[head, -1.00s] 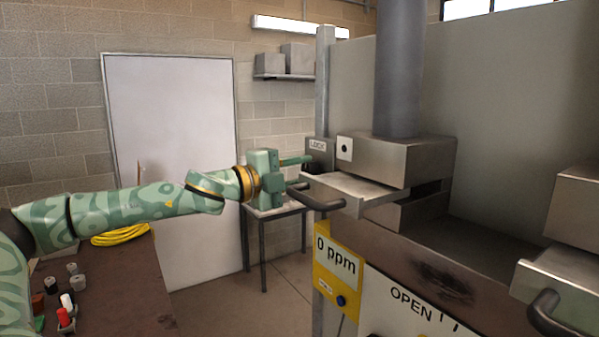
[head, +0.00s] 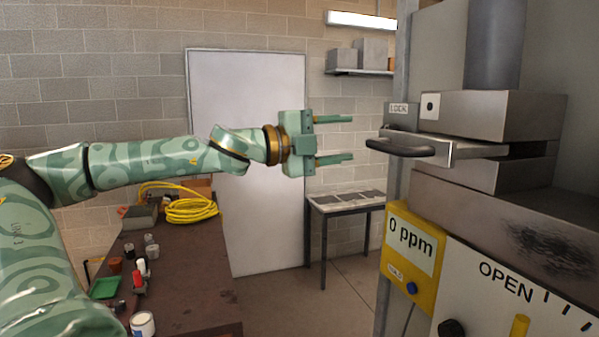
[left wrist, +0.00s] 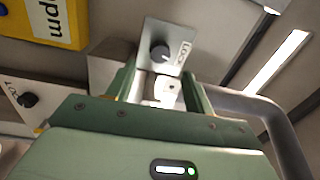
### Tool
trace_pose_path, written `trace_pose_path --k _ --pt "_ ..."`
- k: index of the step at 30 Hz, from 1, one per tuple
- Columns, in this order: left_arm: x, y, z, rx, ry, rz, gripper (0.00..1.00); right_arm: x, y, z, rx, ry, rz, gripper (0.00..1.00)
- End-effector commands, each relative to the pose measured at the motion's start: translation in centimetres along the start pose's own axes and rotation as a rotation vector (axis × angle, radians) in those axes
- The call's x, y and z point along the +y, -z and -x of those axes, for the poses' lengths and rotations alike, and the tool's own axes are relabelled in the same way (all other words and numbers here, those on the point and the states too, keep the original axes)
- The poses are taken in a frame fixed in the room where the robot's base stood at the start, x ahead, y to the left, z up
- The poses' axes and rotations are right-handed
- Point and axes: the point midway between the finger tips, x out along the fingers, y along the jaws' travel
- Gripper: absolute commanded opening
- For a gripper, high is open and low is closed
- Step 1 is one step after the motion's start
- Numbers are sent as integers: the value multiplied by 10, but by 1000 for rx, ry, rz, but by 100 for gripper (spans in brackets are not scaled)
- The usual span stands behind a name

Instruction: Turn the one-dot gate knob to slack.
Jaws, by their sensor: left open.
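The one-dot label (head: 430,106) is on the front of the upper metal gate housing (head: 500,115). Beside it is a small grey plate marked LOCK (head: 402,109); its knob cannot be made out in the head view. In the left wrist view a dark round knob (left wrist: 160,53) sits on a LOCK plate (left wrist: 178,32), beyond the fingers, with a pale dotted label (left wrist: 168,92) near it. My left gripper (head: 351,138) is open and empty, left of the plate and apart from it. The knob's exact setting is too small to read. My right gripper is out of view.
A dark gate handle (head: 400,147) juts out just right of my left fingertips. A yellow 0 ppm meter (head: 412,248) hangs below. Another dark knob (left wrist: 27,100) shows at the left wrist view's edge. A workbench (head: 190,270) holds yellow cable (head: 190,207) and small items.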

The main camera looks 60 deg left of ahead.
Motion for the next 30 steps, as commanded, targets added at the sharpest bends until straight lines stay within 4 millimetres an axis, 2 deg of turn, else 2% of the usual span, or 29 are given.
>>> trace_pose_path --k 1,3,6,10,15,30 --pt "5 -1 15 -5 2 -6 53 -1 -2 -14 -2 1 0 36" --pt "4 -1 33 -6 2 -4 53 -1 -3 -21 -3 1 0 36" --pt "2 -1 54 -5 2 -4 53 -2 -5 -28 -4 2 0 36" --pt "0 -1 72 -3 1 -2 53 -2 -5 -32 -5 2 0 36" --pt "-1 -1 81 0 0 0 53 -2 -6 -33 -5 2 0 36" --pt "-1 -1 81 0 0 0 53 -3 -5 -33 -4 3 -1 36"
